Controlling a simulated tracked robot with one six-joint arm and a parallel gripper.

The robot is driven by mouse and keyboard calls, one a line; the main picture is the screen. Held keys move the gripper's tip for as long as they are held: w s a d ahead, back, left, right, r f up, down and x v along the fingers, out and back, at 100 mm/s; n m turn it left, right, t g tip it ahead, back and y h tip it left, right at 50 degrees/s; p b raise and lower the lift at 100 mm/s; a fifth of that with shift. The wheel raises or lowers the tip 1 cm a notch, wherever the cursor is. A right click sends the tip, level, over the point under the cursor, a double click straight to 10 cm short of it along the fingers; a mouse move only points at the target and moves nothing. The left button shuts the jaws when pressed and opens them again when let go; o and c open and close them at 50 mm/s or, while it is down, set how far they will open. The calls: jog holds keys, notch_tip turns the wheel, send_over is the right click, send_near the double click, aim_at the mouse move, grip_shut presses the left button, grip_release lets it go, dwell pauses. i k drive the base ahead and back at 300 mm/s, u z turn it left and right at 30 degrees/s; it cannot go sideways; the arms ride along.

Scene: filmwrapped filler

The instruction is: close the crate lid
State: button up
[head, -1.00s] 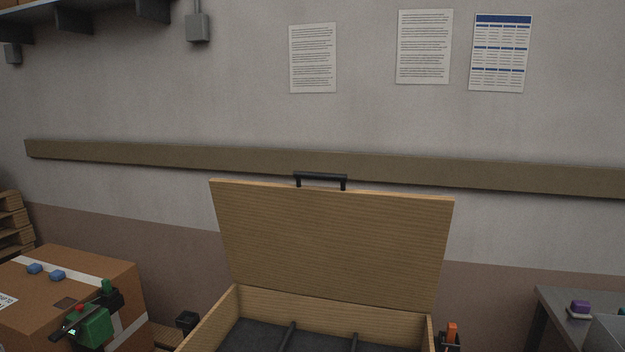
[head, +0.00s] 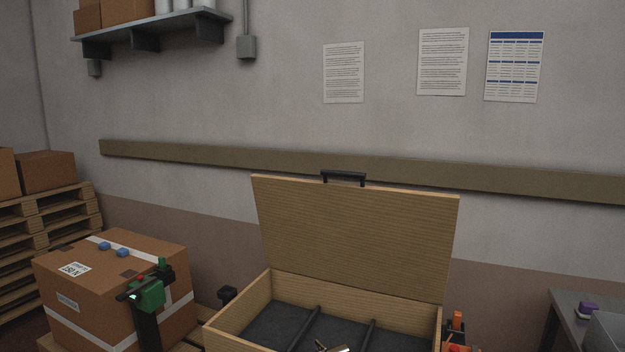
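The wooden crate (head: 240,303) stands at the lower middle of the head view, its front cut off by the bottom edge. Its lid (head: 355,235) is open, raised at the back and leaning slightly backward. A black bar handle (head: 343,176) sits on the lid's top edge. The crate's dark floor shows, with two dark dividers (head: 303,329) across it. A small shiny object (head: 331,349) shows at the bottom edge, in front of the crate's interior; I cannot tell what it is. I see no part that is clearly my gripper.
A taped cardboard box (head: 85,290) with two blue blocks (head: 113,248) stands left, behind a green-and-black device (head: 150,293) on a post. Orange-and-black items (head: 457,322) are right of the crate. Pallets (head: 40,235) are far left.

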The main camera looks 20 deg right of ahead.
aim_at(400, 242)
jog(key=u, duration=0.6)
jog(key=k, duration=0.9)
jog(key=u, duration=0.55)
jog(key=i, duration=1.05)
jog(key=z, duration=0.35)
jog(key=i, duration=0.75)
jog(key=z, duration=0.8)
jog(key=i, duration=0.55)
jog(key=z, duration=0.75)
jog(key=i, duration=0.6)
jog(key=z, duration=0.4)
